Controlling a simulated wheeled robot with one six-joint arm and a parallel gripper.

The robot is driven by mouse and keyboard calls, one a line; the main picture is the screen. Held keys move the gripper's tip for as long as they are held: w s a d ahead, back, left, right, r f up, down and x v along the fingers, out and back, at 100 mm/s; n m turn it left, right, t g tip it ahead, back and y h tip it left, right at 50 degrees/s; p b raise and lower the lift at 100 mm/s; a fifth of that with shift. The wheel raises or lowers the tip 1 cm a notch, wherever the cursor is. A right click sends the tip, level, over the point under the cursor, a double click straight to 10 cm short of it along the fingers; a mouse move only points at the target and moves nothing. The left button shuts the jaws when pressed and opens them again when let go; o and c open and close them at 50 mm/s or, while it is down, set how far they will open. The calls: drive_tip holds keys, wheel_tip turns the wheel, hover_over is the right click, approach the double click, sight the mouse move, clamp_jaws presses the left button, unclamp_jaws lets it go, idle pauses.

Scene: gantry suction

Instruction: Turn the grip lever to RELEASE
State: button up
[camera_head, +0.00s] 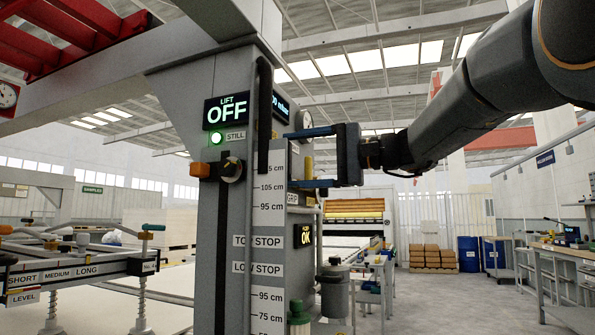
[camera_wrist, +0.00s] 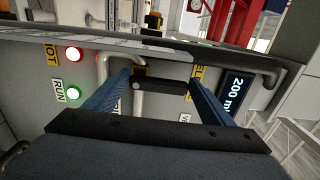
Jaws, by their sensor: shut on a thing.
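My gripper (camera_head: 290,160) reaches in from the right at the side of the grey column. Its two blue fingers straddle something hidden from the head view. In the wrist view, my gripper (camera_wrist: 163,76) is shut on the grip lever (camera_wrist: 162,86), a short black bar. The lever lies crosswise between the fingers, with a round bolt near its left end. A yellow label (camera_wrist: 198,73) reading "EL", partly covered by the right finger, is by the lever's right end. A GRIP plate (camera_head: 293,198) shows below the fingers in the head view.
In the wrist view are a red lamp (camera_wrist: 73,54), a green RUN lamp (camera_wrist: 72,93), a "200 m" display (camera_wrist: 235,92) and a dark rail (camera_wrist: 215,54). A workbench (camera_head: 560,250) stands right.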

idle(0.5)
drive_tip(key=o, duration=1.5)
drive_tip(key=v, duration=0.7)
drive_tip(key=shift+s+d, duration=0.2)
drive_tip(key=shift+d, duration=0.15)
